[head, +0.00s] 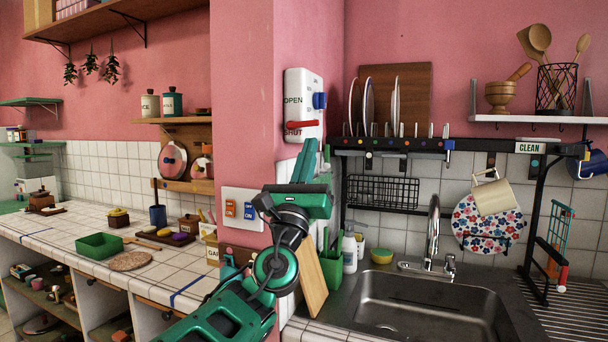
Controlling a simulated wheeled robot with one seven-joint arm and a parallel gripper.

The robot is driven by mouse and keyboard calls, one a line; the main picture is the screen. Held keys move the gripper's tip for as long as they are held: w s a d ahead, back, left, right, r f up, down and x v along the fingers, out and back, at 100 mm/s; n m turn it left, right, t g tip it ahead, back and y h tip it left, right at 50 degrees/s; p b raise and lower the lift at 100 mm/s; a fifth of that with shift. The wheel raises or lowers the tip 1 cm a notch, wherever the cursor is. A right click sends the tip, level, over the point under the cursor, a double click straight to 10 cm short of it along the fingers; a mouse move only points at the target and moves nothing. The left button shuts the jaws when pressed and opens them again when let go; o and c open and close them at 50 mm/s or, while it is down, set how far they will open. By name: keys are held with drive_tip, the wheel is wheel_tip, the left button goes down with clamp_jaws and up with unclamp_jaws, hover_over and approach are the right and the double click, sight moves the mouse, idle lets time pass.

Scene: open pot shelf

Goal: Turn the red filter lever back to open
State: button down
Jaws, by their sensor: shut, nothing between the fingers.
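The red filter lever (302,124) lies nearly level on a white panel (303,78) fixed to the pink wall pillar. It sits at the printed word SHUT, and the word OPEN is printed higher on the panel. A blue knob (319,100) sticks out at the panel's right side. My gripper (309,149) is just below the lever, with its green fingers pointing up, shut and empty. It appears apart from the lever; the depth between them is hard to judge.
A black dish rack (400,144) with plates is right of the panel, above the steel sink (430,305). A white switch plate (243,209) is on the pillar below. A wooden board (311,279) and a green holder (329,275) stand close behind my arm.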

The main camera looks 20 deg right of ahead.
drive_tip(key=shift+w+r, duration=0.1)
drive_tip(key=shift+r, duration=0.8)
